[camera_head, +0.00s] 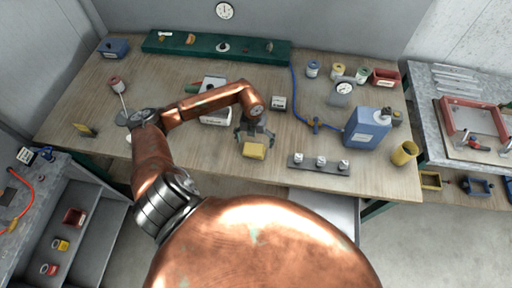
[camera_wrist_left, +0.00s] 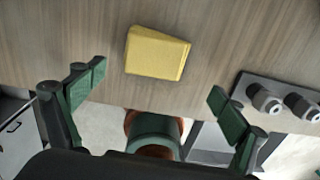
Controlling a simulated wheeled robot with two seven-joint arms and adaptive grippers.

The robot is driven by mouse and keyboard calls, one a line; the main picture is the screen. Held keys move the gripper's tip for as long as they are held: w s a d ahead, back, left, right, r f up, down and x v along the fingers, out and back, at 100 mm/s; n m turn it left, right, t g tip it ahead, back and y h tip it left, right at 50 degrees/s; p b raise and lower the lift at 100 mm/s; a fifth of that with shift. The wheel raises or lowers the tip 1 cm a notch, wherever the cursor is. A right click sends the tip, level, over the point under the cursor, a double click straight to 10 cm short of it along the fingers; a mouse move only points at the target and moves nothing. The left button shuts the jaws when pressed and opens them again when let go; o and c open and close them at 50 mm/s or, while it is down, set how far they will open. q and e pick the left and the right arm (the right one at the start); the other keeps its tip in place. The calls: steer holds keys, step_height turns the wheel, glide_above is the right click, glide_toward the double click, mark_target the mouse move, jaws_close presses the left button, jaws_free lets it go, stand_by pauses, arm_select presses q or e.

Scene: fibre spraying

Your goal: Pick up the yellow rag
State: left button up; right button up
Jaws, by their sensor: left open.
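The yellow rag (camera_head: 254,150) is a folded block lying near the front edge of the wooden workbench in the head view. It also shows in the left wrist view (camera_wrist_left: 157,53), flat on the wood and fully visible. My left gripper (camera_head: 253,134) is at the rag in the head view, its dark fingers close to the rag's far side. In the left wrist view the two green-padded fingers (camera_wrist_left: 158,88) are spread wide, with nothing between them. The rag lies ahead of the fingertips, apart from both. My right gripper does not show.
A metal strip with small knobs (camera_head: 319,163) lies right of the rag. A blue canister (camera_head: 367,128) and a yellow cup (camera_head: 404,153) stand farther right. A blue hose (camera_head: 296,95) crosses the bench behind. A grey device (camera_head: 213,88) stands behind the arm.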

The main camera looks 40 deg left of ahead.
mark_target(254, 149)
arm_select(q)
steer(key=shift+a+f+p, duration=0.15)
steer(key=shift+a+f, duration=0.05)
steer(key=shift+f, duration=0.4)
steer(key=shift+a+f+p, duration=0.15)
steer(key=shift+f, duration=0.4)
step_height(254, 149, down, 4)
steer(key=shift+w+f+p, duration=0.15)
steer(key=shift+p, duration=0.65)
steer(key=shift+f, duration=0.55)
steer(key=shift+c, duration=0.7)
steer(key=c, duration=1.1)
